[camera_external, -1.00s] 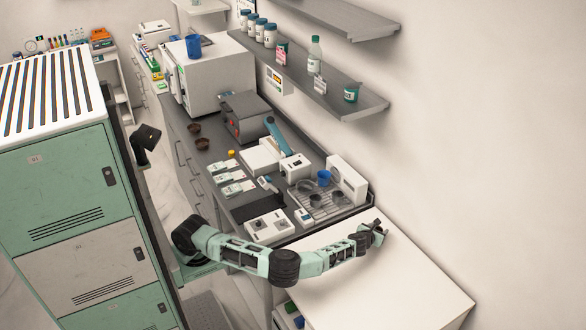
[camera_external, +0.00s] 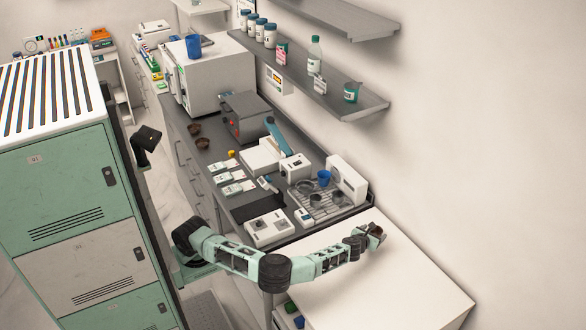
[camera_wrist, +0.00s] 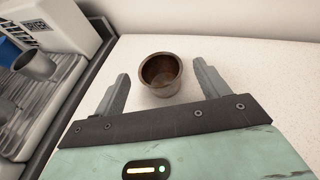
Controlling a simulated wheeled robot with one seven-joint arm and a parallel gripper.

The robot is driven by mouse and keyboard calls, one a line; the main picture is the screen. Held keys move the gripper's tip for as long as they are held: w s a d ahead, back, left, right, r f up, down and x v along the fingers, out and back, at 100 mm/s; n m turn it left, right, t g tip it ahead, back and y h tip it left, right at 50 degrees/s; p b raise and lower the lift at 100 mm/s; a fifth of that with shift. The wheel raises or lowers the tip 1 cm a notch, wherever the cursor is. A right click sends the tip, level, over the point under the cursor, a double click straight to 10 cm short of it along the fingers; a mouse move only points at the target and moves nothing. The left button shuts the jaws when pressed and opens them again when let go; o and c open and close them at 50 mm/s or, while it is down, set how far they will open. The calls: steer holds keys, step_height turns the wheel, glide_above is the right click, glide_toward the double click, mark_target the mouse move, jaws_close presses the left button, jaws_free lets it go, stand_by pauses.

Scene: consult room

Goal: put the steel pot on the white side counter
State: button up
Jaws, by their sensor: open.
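A small round steel pot (camera_wrist: 161,74) with a brownish inside stands upright on the white side counter (camera_wrist: 235,62). It sits between the two fingers of my gripper (camera_wrist: 160,90), which is open, with a visible gap on each side. In the external view the pot (camera_external: 377,230) shows small at my gripper (camera_external: 371,237), above the back part of the white side counter (camera_external: 400,275), near the wall. The pot's lower front edge is close to the gripper body in the wrist view.
A dryer and a rack (camera_external: 318,204) with grey cups and a blue cup (camera_external: 324,177) stand on the dark counter, left of the white counter. Two brown bowls (camera_external: 198,135) sit farther back. The white counter's front and right are clear. A shelf (camera_external: 320,85) overhangs the dark counter.

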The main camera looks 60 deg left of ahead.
steer(key=v, duration=0.7)
steer(key=shift+b, duration=0.3)
